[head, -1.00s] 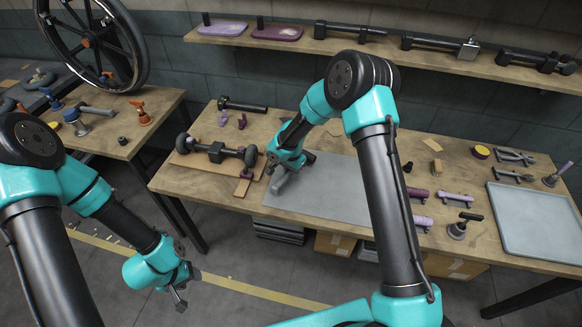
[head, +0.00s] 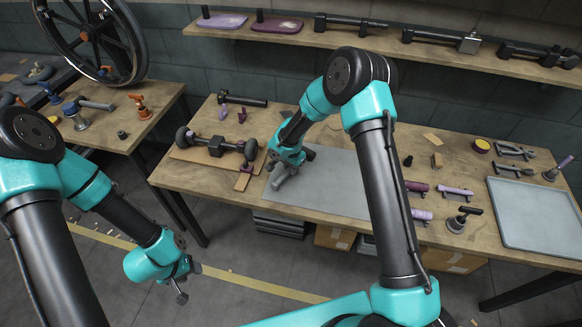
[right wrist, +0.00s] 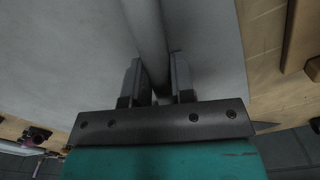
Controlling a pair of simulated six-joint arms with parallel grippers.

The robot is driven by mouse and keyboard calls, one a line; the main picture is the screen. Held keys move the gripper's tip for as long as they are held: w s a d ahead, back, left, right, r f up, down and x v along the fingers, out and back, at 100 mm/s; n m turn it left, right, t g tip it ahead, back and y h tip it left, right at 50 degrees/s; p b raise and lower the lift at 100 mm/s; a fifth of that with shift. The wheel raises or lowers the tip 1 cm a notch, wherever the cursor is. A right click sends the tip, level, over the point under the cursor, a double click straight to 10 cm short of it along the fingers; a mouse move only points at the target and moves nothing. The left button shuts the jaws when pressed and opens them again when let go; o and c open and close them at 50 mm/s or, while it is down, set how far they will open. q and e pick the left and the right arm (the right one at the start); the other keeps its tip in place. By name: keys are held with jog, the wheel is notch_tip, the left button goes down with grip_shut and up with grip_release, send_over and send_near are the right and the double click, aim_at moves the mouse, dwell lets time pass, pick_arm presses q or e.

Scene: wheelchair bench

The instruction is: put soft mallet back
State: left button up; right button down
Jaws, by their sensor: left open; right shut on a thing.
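My right gripper (head: 284,177) is low over the left part of the grey mat (head: 335,190) on the bench. In the right wrist view its two fingers (right wrist: 159,85) are shut on a smooth grey rod (right wrist: 146,30), which runs away from me over the mat. The rod's far end is out of that view, so I cannot tell whether it is the soft mallet's handle. A black mallet-shaped tool (head: 242,101) lies at the bench's back left edge. My left gripper (head: 181,291) hangs open and empty over the floor, in front of the bench.
A dark double-ended part (head: 216,146) rests on a wooden board left of the mat. Purple-gripped tools (head: 455,191), pliers (head: 514,152) and a grey tray (head: 545,215) are to the right. A shelf (head: 380,50) runs behind, and a side bench stands left.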

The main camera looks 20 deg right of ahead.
jog(key=shift+f, duration=0.3)
jog(key=c, duration=0.9)
grip_release()
notch_tip(320, 180, up, 18)
jog(key=shift+f, duration=0.25)
jog(key=shift+f, duration=0.1)
jog(key=s+a+f+n+g+y, duration=0.1)
jog(key=s+a+f+n+g, duration=0.1)
jog(key=s+f+n, duration=0.75)
jog(key=s+a+f+n+g, duration=0.25)
jog(key=s+f+n, duration=0.45)
jog(key=s+n, duration=0.4)
jog(key=s+d+f+m+t+y, duration=0.1)
jog(key=s+d+m, duration=0.1)
jog(key=d+m, duration=0.1)
jog(key=s+d+f+m+t+y, duration=0.1)
jog(key=s+d+f+m+t, duration=0.1)
jog(key=m, duration=0.3)
jog(key=s+d+f+m+t, duration=0.1)
jog(key=s+d+m+t, duration=0.1)
jog(key=s+d+m, duration=0.2)
jog(key=shift+s+d+f+y, duration=0.15)
jog(key=shift+f+y, duration=0.25)
